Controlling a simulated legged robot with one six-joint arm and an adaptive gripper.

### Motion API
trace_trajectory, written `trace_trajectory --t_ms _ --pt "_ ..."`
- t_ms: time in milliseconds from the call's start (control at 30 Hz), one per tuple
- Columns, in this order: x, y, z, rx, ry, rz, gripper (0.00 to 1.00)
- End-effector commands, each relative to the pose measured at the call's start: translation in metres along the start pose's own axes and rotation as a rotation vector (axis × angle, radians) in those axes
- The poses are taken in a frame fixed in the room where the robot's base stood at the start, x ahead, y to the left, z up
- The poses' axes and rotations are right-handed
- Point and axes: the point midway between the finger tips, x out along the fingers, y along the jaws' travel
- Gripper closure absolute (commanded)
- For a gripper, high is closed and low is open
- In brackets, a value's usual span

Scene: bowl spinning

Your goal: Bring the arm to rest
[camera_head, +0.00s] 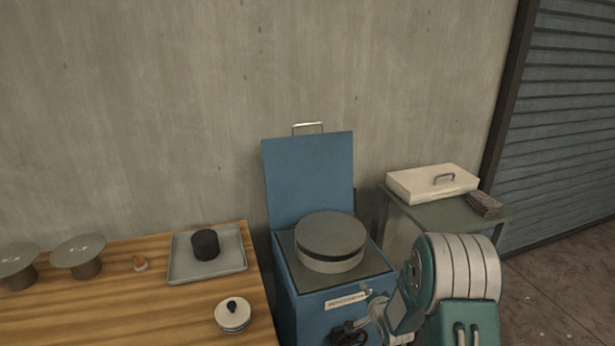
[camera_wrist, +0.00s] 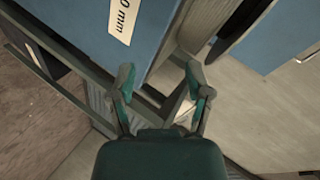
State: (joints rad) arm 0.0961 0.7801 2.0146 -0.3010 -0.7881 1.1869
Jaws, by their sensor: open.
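My gripper (camera_wrist: 160,82) shows in the wrist view with its two fingers spread apart and nothing between them. In the head view my gripper (camera_head: 347,333) is a dark shape low in front of the blue machine (camera_head: 311,314), beside its label. My arm comes in from the lower right and is folded close to the machine's front right corner. The machine's blue lid (camera_head: 309,178) stands open and upright. A round grey wheel (camera_head: 331,234) sits on its top. In the wrist view the machine's blue side (camera_wrist: 95,25) fills the upper left.
A wooden table (camera_head: 120,315) at left holds a tray (camera_head: 183,265) with a black cylinder (camera_head: 205,245), a lidded pot (camera_head: 233,315) and two round stands (camera_head: 78,256). A side table (camera_head: 405,208) at right holds a white box (camera_head: 420,187) and a dark block (camera_head: 484,203). Floor is clear at far right.

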Motion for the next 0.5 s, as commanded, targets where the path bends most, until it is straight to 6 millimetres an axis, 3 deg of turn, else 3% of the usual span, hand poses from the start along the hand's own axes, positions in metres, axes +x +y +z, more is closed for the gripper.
trace_trajectory --t_ms 100,267,500 --pt "-0.026 -0.033 -0.02 -0.1 0.007 0.054 0.35" --pt "-0.066 -0.065 -0.037 -0.224 -0.003 0.136 0.35" --pt "-0.139 -0.102 -0.052 -0.393 -0.044 0.249 0.35"
